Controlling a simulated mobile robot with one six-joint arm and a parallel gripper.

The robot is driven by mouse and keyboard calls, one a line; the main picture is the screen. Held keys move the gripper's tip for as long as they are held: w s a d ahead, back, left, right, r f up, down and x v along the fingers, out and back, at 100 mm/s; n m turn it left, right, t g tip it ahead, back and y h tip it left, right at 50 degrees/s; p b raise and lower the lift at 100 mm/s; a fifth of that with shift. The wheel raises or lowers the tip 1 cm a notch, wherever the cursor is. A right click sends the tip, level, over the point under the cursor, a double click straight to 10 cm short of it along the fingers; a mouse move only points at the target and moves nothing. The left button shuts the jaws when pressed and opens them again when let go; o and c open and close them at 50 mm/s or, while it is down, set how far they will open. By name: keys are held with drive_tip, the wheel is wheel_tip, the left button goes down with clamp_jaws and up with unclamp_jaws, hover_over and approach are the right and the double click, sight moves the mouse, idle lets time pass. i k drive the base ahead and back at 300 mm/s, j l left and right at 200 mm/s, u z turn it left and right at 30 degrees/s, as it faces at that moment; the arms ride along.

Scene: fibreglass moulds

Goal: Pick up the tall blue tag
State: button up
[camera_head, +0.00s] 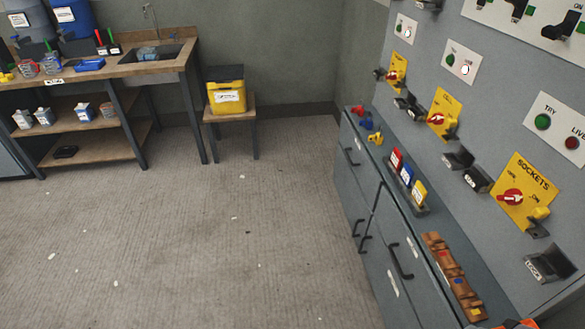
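The tall blue tag (406,174) stands upright in a dark holder (423,209) on top of the grey cabinet at the right. It is the middle one of three, between a red tag (395,160) and a yellow tag (419,192). Its lower part is hidden in the holder. My gripper cannot be made out in this view.
Small red, blue (366,123) and yellow padlock-like items lie farther back on the cabinet top (352,116). A brown wooden rack (454,276) lies nearer. The grey switch panel rises behind the tags. An orange piece (518,324) shows at the bottom edge. The floor is open.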

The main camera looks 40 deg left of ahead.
sight(407, 173)
drive_tip(key=u, duration=0.55)
drive_tip(key=i+j+z, duration=0.15)
drive_tip(key=i+j, duration=0.15)
drive_tip(key=i+j+z, duration=0.1)
drive_tip(key=i+j, duration=0.2)
drive_tip(key=j, duration=0.15)
drive_tip(key=i+j+z, duration=0.15)
drive_tip(key=j, duration=0.25)
drive_tip(key=i+j+z, duration=0.1)
drive_tip(key=i+j, duration=0.25)
drive_tip(key=i+j+z, duration=0.15)
drive_tip(key=j, duration=0.4)
drive_tip(key=i+j+z, duration=0.1)
drive_tip(key=i+j, duration=0.2)
drive_tip(key=j, duration=0.2)
drive_tip(key=i+j+z, duration=0.15)
drive_tip(key=j, duration=0.35)
drive_tip(key=i+j+z, duration=0.1)
drive_tip(key=j, duration=0.4)
drive_tip(key=i, duration=0.1)
